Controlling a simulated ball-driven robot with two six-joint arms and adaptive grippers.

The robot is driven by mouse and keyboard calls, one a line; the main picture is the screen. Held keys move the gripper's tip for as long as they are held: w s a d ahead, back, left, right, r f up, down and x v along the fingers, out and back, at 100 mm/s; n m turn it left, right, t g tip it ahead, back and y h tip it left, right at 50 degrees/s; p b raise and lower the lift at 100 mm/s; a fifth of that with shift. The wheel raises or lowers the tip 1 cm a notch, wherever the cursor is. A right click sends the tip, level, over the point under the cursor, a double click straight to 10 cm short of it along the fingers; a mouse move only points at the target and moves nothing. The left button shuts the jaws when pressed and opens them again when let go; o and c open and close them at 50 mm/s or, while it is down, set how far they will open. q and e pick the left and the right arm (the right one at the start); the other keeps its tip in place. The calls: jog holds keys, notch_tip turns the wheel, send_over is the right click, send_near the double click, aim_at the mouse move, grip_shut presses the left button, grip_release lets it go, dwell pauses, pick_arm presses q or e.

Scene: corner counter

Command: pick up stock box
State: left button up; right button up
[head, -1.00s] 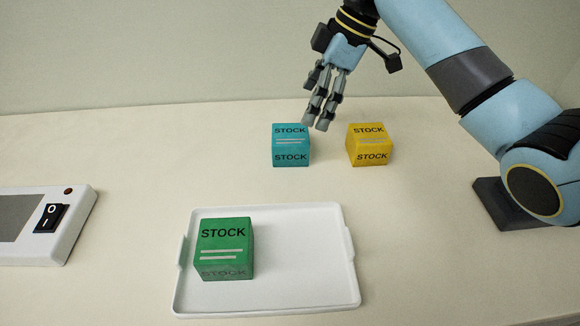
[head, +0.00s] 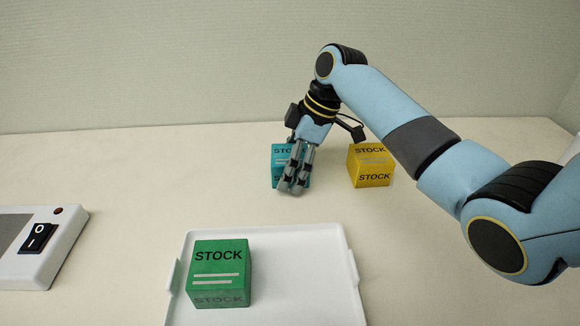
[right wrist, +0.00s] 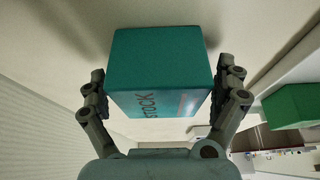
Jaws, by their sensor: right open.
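A teal stock box (head: 279,178) stands on the counter at the back, partly hidden behind my right gripper (head: 291,188) in the head view. In the right wrist view the teal box (right wrist: 158,62) sits between the two open fingers of my right gripper (right wrist: 160,95), with a gap on each side. A yellow stock box (head: 371,165) stands to its right. A green stock box (head: 219,272) stands on the white tray (head: 305,285) in front; a green box (right wrist: 295,105) also shows at the right of the right wrist view. My left gripper is out of view.
A white switch box (head: 40,245) with a black rocker switch lies at the left edge. A plain wall closes off the back. The counter between the switch box and the teal box is bare.

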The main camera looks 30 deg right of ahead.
jog(key=c, duration=1.3)
